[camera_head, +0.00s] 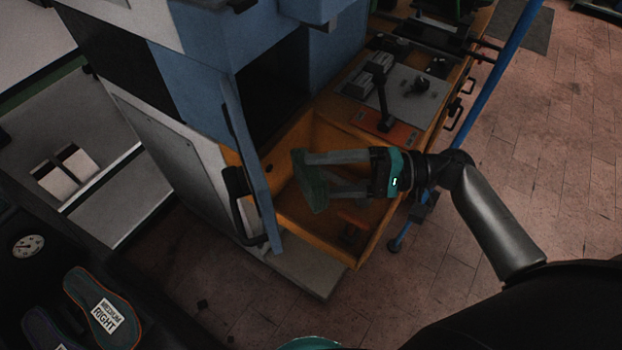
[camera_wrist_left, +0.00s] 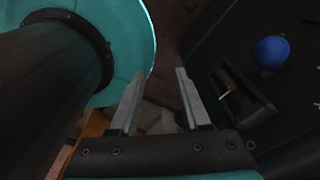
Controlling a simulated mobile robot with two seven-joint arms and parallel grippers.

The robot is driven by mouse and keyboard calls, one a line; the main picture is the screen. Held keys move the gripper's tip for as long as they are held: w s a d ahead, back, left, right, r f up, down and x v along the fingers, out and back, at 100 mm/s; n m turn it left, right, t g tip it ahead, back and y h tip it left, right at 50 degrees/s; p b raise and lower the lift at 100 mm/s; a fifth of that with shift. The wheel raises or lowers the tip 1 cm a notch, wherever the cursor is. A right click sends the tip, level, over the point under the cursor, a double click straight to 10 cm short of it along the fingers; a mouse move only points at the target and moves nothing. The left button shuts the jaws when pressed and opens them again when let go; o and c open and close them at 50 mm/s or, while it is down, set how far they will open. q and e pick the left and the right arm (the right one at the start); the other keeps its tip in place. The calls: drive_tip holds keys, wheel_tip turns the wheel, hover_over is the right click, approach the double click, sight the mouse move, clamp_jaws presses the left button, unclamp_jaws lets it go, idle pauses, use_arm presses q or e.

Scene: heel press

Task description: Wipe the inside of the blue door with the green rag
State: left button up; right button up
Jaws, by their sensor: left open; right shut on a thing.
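The blue door (camera_head: 249,150) stands open on the machine and shows nearly edge-on, with a dark handle on its left side. The green rag (camera_head: 310,184) is held in my right gripper (camera_head: 313,174), which is shut on it. The rag is to the right of the door, on its inner side, with a gap between them in the picture. It appears over the orange tray area in front of the machine's opening. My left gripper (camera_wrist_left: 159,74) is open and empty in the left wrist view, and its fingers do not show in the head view.
The orange tray (camera_head: 356,256) has walls below and around my right gripper. A grey control panel (camera_head: 413,97) with levers and knobs stands behind it. A blue pole (camera_head: 497,75) stands to the right. Insoles (camera_head: 98,298) lie at lower left. The brick floor (camera_head: 560,150) at right is clear.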

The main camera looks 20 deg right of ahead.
drive_tip(key=shift+d, duration=0.25)
drive_tip(key=d+b, duration=0.1)
drive_tip(key=d, duration=0.1)
drive_tip(key=shift+w+d, duration=0.1)
drive_tip(key=shift+d, duration=0.3)
drive_tip(key=shift+a, duration=0.15)
idle(0.9)
